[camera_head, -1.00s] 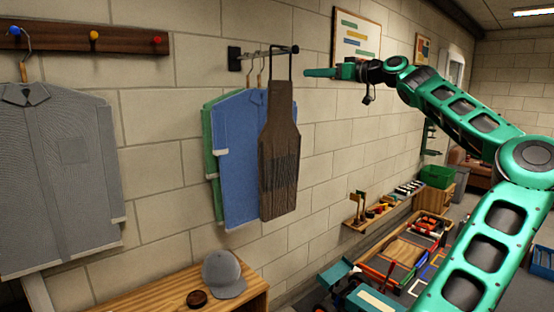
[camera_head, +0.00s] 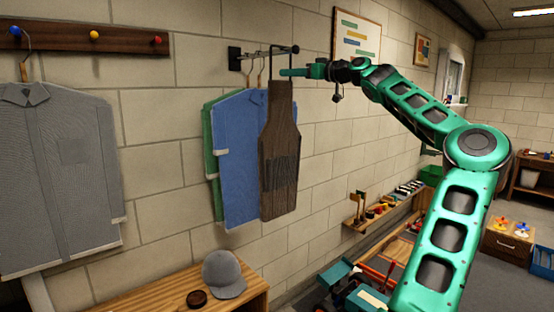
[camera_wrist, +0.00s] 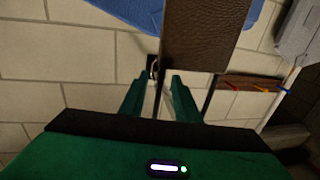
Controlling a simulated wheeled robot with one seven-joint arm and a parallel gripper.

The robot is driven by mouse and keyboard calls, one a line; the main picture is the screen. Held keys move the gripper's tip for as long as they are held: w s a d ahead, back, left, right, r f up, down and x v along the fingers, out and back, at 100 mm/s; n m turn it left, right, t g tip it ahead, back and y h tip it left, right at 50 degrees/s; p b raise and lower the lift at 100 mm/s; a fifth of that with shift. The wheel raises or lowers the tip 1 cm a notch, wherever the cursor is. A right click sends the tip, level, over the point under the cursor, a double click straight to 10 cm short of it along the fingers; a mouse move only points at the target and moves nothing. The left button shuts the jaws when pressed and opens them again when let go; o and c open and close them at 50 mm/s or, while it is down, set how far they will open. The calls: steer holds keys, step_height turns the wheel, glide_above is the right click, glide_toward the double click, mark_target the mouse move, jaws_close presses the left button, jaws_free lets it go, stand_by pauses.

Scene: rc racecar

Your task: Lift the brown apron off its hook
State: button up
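The brown apron (camera_head: 280,150) hangs by its black neck strap (camera_head: 271,61) from the dark wall rail (camera_head: 262,53), in front of a blue shirt (camera_head: 240,150). My gripper (camera_head: 283,72) is at the top of the apron's bib, just below the rail. In the wrist view the apron's bib (camera_wrist: 205,35) fills the upper middle. The two green fingers (camera_wrist: 158,80) are apart there, and one side of the strap appears to run between them. The other side of the strap is outside the fingers, to the right. I see no closed grip on it.
A green garment (camera_head: 210,150) hangs behind the blue shirt. A grey shirt (camera_head: 60,160) hangs under a wooden peg board (camera_head: 90,40) at left. A wooden bench (camera_head: 180,298) with a grey cap (camera_head: 223,275) stands below. A toy shelf (camera_head: 365,222) is at lower right.

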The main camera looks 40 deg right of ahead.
steer(key=shift+w, duration=0.4)
jaws_close()
stand_by(1.2)
